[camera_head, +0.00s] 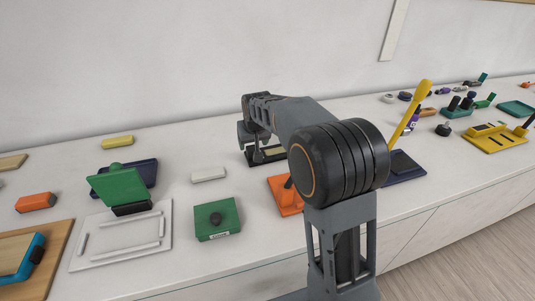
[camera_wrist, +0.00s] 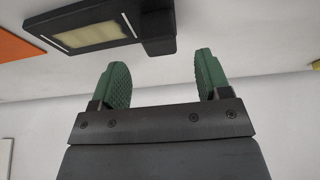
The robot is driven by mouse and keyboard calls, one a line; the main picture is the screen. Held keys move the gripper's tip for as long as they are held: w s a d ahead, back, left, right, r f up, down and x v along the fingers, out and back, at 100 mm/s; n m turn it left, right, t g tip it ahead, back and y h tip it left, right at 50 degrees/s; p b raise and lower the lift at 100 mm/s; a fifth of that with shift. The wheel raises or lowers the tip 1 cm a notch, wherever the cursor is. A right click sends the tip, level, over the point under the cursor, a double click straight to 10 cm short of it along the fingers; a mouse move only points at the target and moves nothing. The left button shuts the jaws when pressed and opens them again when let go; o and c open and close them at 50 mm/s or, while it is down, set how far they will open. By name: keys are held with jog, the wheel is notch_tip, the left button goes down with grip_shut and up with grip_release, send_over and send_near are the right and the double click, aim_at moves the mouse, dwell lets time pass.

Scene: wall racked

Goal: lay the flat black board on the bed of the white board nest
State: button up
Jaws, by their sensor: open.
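A flat black board (camera_head: 250,161) with a cream panel lies on the counter, partly hidden behind my arm. It also shows in the wrist view (camera_wrist: 62,41), with a raised black block at its right end. The white board nest (camera_head: 163,249) is at the front left of the head view, a pale frame with low ridges and a mostly bare bed. My gripper (camera_wrist: 164,78) has its green-padded fingers spread apart with nothing between them. In the wrist view the board is beyond the fingers, apart from them. In the head view the fingertips are unclear.
A tilted green panel (camera_head: 118,187) with a black foot stands at the nest's back edge. A green block with a black knob (camera_head: 217,222) is right of the nest. A white block (camera_head: 208,175) lies behind it. An orange piece (camera_head: 284,198) sits beside my arm.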

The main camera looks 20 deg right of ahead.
aim_at(252, 148)
jog(key=shift+p+x, duration=0.4)
jog(key=shift+x, duration=2.25)
jog(key=shift+r, duration=0.1)
jog(key=c, duration=1.2)
